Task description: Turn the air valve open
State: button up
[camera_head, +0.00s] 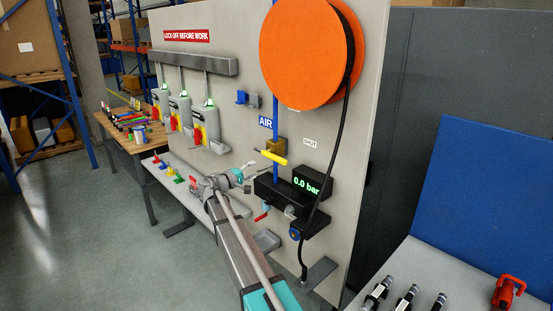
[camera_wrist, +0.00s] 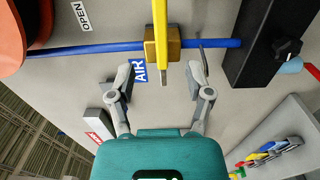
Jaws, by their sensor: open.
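The air valve has a brass body (camera_wrist: 175,46) on a blue pipe (camera_wrist: 110,47) and a yellow lever (camera_wrist: 160,22). The lever lies across the pipe; in the head view the lever (camera_head: 274,158) points toward the SHUT label (camera_head: 310,142). An OPEN label (camera_wrist: 79,16) shows in the wrist view. My gripper (camera_wrist: 160,80) is open and empty, its fingers spread to either side of the lever's near end. In the head view my gripper (camera_head: 248,174) is left of and below the lever. Contact with the lever is not visible.
A pressure display (camera_head: 306,185) reads 0.0 bar, over a dark block (camera_head: 270,188) just below the valve. An orange hose reel (camera_head: 305,50) hangs above, its black hose running down at right. Lockout carriers (camera_head: 205,125) hang at left. The floor (camera_head: 110,240) at left is clear.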

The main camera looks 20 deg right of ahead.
aim_at(276, 160)
jog(key=x, duration=1.3)
jog(key=shift+w+d, duration=0.1)
jog(key=shift+d, duration=0.3)
jog(key=shift+a+f, duration=0.1)
grip_shut()
